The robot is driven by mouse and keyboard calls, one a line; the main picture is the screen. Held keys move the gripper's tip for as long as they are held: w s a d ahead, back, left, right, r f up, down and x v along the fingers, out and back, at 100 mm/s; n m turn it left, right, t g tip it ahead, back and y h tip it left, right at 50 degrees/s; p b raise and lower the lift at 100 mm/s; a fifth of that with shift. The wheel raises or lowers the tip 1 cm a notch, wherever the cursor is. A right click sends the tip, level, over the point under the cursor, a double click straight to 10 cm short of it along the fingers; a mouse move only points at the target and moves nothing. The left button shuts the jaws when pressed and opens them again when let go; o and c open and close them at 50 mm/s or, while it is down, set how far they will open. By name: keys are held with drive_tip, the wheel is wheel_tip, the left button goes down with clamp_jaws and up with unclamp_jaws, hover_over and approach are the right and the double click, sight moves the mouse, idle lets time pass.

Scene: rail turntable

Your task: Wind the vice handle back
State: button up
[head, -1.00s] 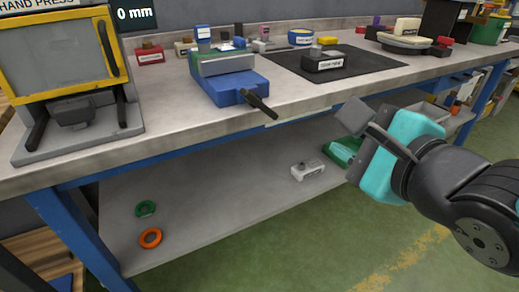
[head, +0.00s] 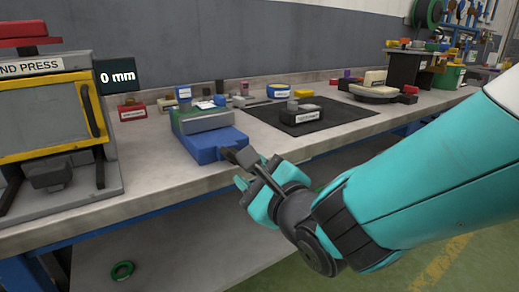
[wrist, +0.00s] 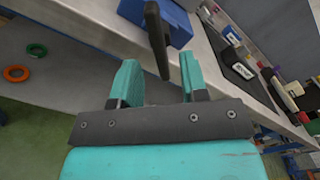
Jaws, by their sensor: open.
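The blue vice (head: 212,142) with grey jaws stands at the front edge of the bench. Its dark handle (wrist: 156,38) sticks out over the edge toward me. My gripper (head: 254,180) is just in front of the vice, below and beside the handle in the head view. In the wrist view my gripper (wrist: 158,82) is open, with its two teal fingers apart. The handle's lower end shows between the fingertips there, nearer the right finger. I cannot tell whether it touches a finger. A sign by the press reads 0 mm (head: 117,76).
A hand press (head: 45,110) with a yellow frame stands left on the bench. A black mat (head: 335,125) with a labelled block (head: 300,116) lies right of the vice. Green (wrist: 37,50) and orange (wrist: 16,73) rings lie on the lower shelf.

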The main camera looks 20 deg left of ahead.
drive_tip(key=x, duration=0.5)
drive_tip(key=c, duration=0.7)
drive_tip(key=shift+s+f, duration=0.1)
